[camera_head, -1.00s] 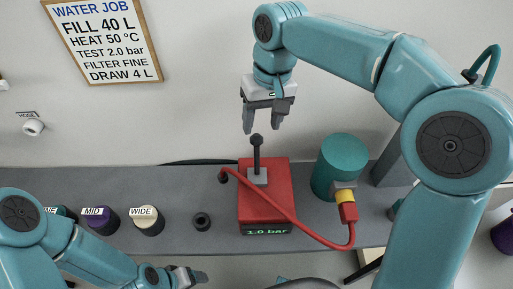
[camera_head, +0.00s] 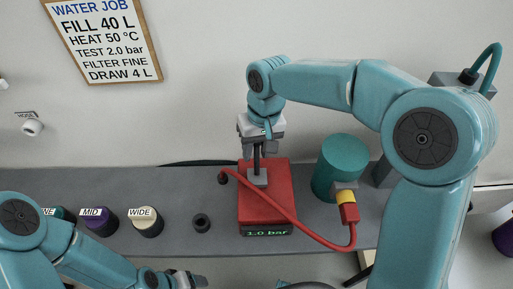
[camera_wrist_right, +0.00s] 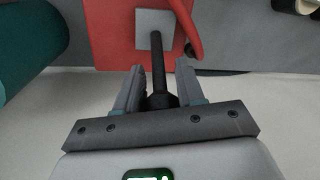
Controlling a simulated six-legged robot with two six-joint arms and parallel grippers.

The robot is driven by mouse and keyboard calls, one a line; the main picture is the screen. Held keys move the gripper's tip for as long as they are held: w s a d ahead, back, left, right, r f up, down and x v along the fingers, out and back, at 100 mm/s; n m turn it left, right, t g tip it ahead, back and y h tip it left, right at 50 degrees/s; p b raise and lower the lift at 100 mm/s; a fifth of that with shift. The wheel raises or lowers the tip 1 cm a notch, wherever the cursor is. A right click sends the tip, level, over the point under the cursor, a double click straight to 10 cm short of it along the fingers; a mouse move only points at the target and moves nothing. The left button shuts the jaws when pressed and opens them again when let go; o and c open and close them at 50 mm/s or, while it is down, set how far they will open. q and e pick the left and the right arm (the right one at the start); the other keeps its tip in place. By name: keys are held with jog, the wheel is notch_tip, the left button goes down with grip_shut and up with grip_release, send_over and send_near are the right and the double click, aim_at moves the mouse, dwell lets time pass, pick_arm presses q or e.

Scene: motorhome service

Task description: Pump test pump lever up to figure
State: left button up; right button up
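The red test pump (camera_head: 278,190) stands on the grey shelf, and its front display (camera_head: 266,233) reads 1.0 bar. Its dark lever (camera_head: 257,163) stands upright from a grey block on top; it also shows in the right wrist view (camera_wrist_right: 157,65). My right gripper (camera_head: 259,152) is over the lever's top. In the wrist view its fingers (camera_wrist_right: 158,85) are apart on both sides of the lever, with gaps visible. My left gripper (camera_head: 190,279) is low at the front, and its finger gap is unclear. The wall sign (camera_head: 103,40) reads TEST 2.0 bar.
WIDE (camera_head: 148,224) and MID (camera_head: 103,223) filters and a small black ring (camera_head: 201,223) sit left of the pump on the shelf (camera_head: 180,190).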

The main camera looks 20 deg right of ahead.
grip_shut()
jog(key=shift+s+b, duration=0.1)
jog(key=shift+b, duration=0.4)
jog(key=s+t+b, duration=0.1)
jog(key=t+b, duration=0.1)
jog(key=b, duration=0.4)
jog(key=s+a+t+h+b, duration=0.1)
jog(key=s+t+b, duration=0.1)
jog(key=b, duration=0.4)
jog(key=s+t+h+b, duration=0.1)
jog(key=s+t+b, duration=0.1)
jog(key=t+b, duration=0.2)
jog(key=shift+a+f+n+b, duration=0.1)
jog(key=shift+a+n+b, duration=0.2)
jog(key=shift+b, duration=0.65)
jog(key=shift+s+t+b, duration=0.15)
jog(key=shift+t+b, duration=0.15)
jog(key=shift+b, duration=0.05)
jog(key=shift+s+b, duration=0.15)
jog(key=shift+b, duration=0.3)
jog(key=shift+s+a, duration=0.1)
jog(key=shift+s, duration=0.15)
